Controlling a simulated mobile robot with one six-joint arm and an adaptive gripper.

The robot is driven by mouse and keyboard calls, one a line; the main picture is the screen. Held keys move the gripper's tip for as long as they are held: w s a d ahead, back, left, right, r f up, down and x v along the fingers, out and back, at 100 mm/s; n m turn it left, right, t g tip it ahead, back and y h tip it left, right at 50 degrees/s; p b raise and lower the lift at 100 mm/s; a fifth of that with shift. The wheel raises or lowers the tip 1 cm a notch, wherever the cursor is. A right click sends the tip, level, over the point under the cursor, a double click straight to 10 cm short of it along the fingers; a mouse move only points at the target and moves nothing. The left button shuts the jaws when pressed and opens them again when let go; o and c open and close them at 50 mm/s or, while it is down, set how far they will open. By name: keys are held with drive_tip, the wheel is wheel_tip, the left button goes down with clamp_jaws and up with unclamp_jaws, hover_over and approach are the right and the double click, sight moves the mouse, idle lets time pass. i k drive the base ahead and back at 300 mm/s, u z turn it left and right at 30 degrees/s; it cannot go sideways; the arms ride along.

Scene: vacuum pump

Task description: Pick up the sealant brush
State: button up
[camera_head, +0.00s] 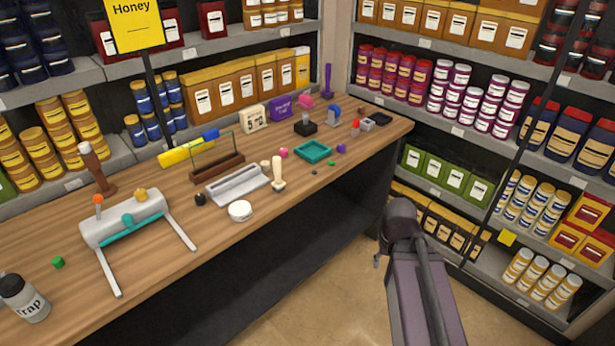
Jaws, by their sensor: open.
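A cream object with a rounded head and a narrower handle (278,174) stands on the wooden counter, just right of a pale grey tray (235,187). It may be the sealant brush, but I cannot tell for sure at this size. My arm rises from the bottom right, in front of the counter's edge. My gripper (380,258) seems to show only as a small dark tip left of the arm; the rest is hidden behind the arm. It is away from the counter objects, and I see nothing held.
The counter (190,250) also holds a grey pump-like device with teal handle (124,217), a white round tub (240,210), a bottle (24,298) and a teal tray (313,152). Stocked shelves stand behind and right.

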sight(278, 186)
drive_tip(key=z, duration=0.65)
drive_tip(key=k, duration=0.95)
drive_tip(key=u, duration=1.1)
drive_tip(key=i, duration=1)
drive_tip(key=z, duration=0.05)
